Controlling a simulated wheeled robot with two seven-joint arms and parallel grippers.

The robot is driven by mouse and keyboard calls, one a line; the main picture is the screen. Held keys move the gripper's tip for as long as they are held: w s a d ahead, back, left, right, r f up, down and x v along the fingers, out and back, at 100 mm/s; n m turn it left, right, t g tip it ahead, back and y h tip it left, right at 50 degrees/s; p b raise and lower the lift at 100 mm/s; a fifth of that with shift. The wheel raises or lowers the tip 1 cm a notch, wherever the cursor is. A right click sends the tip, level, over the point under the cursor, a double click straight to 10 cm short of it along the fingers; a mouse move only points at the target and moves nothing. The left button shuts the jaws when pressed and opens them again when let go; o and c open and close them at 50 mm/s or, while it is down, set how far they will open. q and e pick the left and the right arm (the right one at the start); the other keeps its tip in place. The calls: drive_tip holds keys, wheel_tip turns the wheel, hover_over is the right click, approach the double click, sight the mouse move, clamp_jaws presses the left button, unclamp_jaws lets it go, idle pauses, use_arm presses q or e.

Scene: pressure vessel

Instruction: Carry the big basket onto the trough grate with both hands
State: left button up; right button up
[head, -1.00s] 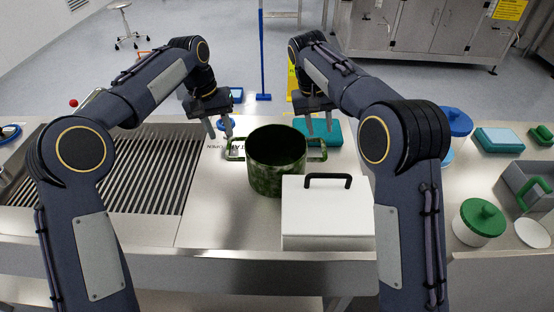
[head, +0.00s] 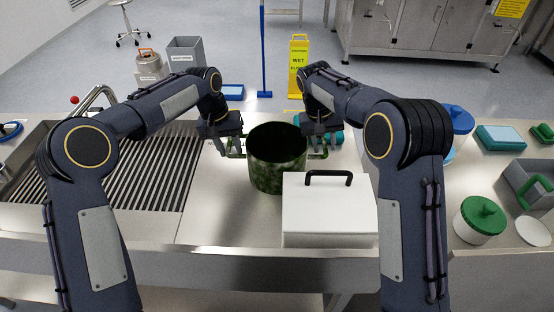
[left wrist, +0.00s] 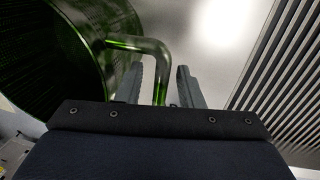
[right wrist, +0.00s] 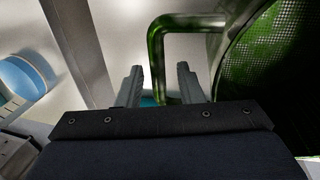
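The big basket (head: 278,172), dark green and perforated with a tube handle on each side, stands upright on the steel counter. The trough grate (head: 120,178), a set of parallel dark bars, lies to its left. My left gripper (head: 229,149) is at the basket's left handle; in the left wrist view the handle (left wrist: 160,72) passes between its parted fingers. My right gripper (head: 322,146) is at the right handle; in the right wrist view the handle (right wrist: 156,60) lies between its parted fingers. Gaps show beside both handles. The right fingertips are partly hidden in the head view.
A white box (head: 328,212) with a black handle stands close in front of the basket on the right. A green-lidded tub (head: 480,220) and a grey bin (head: 530,185) are further right. A faucet (head: 95,97) rises behind the grate. Bare counter separates basket and grate.

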use_arm(q)
drive_tip(key=shift+c, duration=0.4)
use_arm(e)
drive_tip(key=shift+c, duration=0.3)
use_arm(q)
clamp_jaws()
use_arm(e)
clamp_jaws()
use_arm(q)
drive_tip(key=shift+r, duration=0.1)
idle(0.3)
